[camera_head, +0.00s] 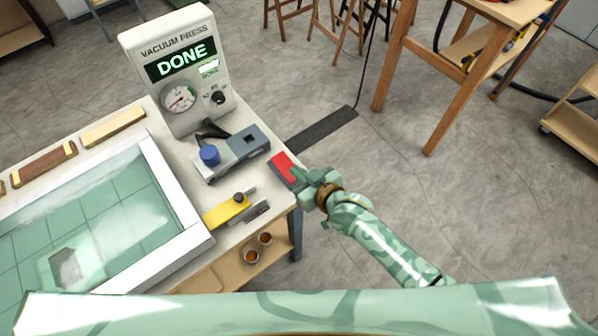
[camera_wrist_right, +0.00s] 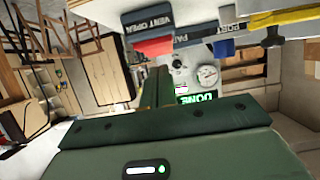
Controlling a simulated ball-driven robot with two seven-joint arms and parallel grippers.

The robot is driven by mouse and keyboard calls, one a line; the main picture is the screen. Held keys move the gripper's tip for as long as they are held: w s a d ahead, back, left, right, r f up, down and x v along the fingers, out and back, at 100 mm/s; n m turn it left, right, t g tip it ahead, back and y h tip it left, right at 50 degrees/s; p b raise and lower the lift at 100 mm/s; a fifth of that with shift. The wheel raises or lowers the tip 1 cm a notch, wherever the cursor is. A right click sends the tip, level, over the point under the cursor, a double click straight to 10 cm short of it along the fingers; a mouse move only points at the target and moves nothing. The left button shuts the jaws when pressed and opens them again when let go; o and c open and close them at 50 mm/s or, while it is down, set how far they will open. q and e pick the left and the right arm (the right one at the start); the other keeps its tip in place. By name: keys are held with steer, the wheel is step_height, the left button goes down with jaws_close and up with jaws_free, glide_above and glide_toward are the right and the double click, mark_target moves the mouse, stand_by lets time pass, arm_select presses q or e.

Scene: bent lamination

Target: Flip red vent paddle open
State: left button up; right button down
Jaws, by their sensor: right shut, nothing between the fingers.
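The red vent paddle (camera_head: 281,164) sits at the right edge of the table in the head view, beside a grey-blue block. It also shows in the right wrist view (camera_wrist_right: 153,47), next to a dark plate (camera_wrist_right: 150,20) lettered VENT OPEN. My right gripper (camera_head: 303,183) is shut and empty, just right of and below the paddle in the head view. Its fingers (camera_wrist_right: 158,88) point toward the paddle area in the wrist view. I cannot tell whether they touch it. My left gripper is not in view.
The vacuum press box (camera_head: 178,75) shows DONE in green. In front of it stands a grey valve block (camera_head: 240,150) with a blue knob (camera_head: 209,155). A yellow piece (camera_head: 226,210) lies nearer. A white-framed glass panel (camera_head: 180,205) fills the table's left.

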step_height(320, 180, up, 5)
steer(key=p, duration=0.5)
steer(key=s+d, duration=0.6)
steer(key=s, duration=0.2)
steer(key=shift+s+f, duration=0.15)
steer(key=shift+s, duration=0.1)
steer(key=shift+d, duration=0.1)
steer(key=s+d+f+g+h+b, duration=0.15)
steer(key=s+d+f, duration=0.3)
steer(key=f, duration=0.45)
steer(key=s+d+f+m+g+h+b, duration=0.1)
steer(key=s+d+f+h, duration=0.2)
steer(key=d+f, duration=0.35)
steer(key=s+d+f+g+h+b, duration=0.2)
steer(key=s+d+f, duration=0.15)
steer(key=f, duration=0.65)
steer(key=s+d+f+g+b, duration=0.1)
steer(key=s+f+g+b, duration=0.1)
steer(key=s+f, duration=0.3)
steer(key=s+d+f+m+g+h+b, duration=0.1)
steer(key=s+f, duration=0.4)
steer(key=s, duration=0.6)
steer(key=s+d+f+m+g+b, duration=0.1)
steer(key=s+f+g+b, duration=0.1)
steer(key=s+f, duration=0.3)
steer(key=s+b, duration=0.1)
steer(key=s, duration=0.2)
steer(key=shift+d+g, duration=0.15)
steer(key=shift+g, duration=0.2)
